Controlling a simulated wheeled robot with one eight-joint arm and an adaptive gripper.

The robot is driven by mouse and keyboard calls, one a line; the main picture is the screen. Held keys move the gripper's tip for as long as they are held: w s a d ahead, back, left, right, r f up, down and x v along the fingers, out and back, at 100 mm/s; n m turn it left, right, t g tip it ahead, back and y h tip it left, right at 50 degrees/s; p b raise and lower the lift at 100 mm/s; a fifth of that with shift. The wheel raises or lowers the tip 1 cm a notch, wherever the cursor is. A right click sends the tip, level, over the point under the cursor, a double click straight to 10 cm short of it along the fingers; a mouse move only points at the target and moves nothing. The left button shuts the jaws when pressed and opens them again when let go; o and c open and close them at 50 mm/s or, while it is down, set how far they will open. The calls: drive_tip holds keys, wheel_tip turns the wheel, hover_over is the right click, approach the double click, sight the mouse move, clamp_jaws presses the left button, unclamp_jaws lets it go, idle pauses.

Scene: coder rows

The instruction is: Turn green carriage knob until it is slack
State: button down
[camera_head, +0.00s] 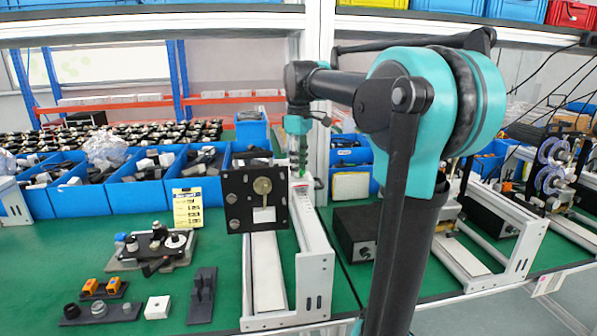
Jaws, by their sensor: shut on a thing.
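My gripper (300,166) points straight down over the white-framed coder machine (315,262) in the middle of the bench. It is shut on the green carriage knob (301,174), of which only a small green patch shows at the fingertips. The fingers hide most of the knob, so its turn angle cannot be told. The knob sits at the far end of the machine, behind and right of a black plate with a round brass-coloured disc (262,186).
Blue bins (140,193) with parts line the back of the green bench. A yellow card (187,207) stands left of the machine. A small fixture (155,246), a white block (157,307) and black holders lie at front left. A black box (352,232) stands on the right.

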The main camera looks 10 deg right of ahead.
drive_tip(key=n, duration=0.4)
drive_tip(key=shift+n, duration=0.3)
drive_tip(key=n, duration=0.5)
drive_tip(key=c, duration=1.3)
unclamp_jaws()
drive_tip(key=shift+o, duration=0.2)
